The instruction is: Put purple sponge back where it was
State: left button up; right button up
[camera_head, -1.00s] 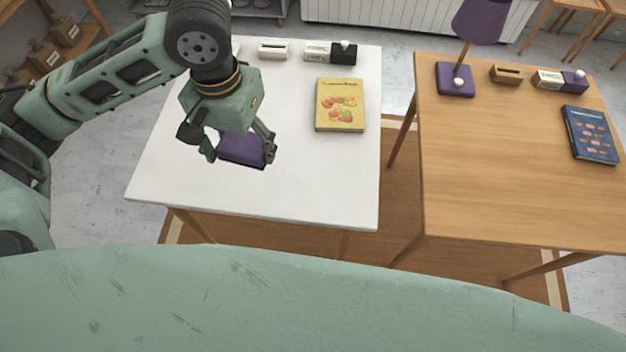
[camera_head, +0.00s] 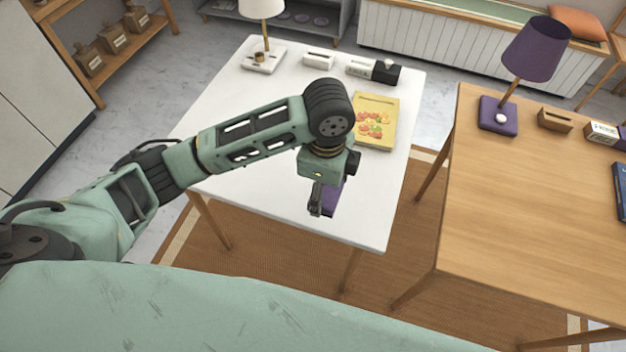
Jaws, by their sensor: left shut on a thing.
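My left gripper (camera_head: 323,207) is shut on the purple sponge (camera_head: 333,198) and holds it over the front right part of the white table (camera_head: 245,180). The gripper and its fingers cover part of the sponge. I cannot tell how high above the tabletop it is. My right gripper is not in view.
A yellow book (camera_head: 376,121) lies just behind my gripper. A white lamp (camera_head: 263,60) and small boxes stand at the white table's back. The wooden table (camera_head: 530,200) on the right holds a purple lamp (camera_head: 498,115), a wooden block (camera_head: 555,119) and a blue book (camera_head: 620,190); its front is clear.

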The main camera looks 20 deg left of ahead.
pick_arm(q)
jog(key=w+a+f, duration=0.1)
jog(key=w+f, duration=0.1)
jog(key=w+a+f, duration=0.1)
jog(key=w+a, duration=0.1)
jog(key=w, duration=0.1)
jog(key=w+a+f, duration=0.2)
jog(key=w, duration=0.1)
jog(key=shift+a+f, duration=0.15)
jog(key=shift+f, duration=0.2)
jog(key=shift+w+a+f+p, duration=0.1)
jog(key=shift+f+p, duration=0.4)
jog(key=shift+f, duration=1.6)
jog(key=shift+f, duration=0.15)
jog(key=o, duration=1.1)
notch_tip(320, 180, up, 12)
jog(key=shift+r, duration=0.2)
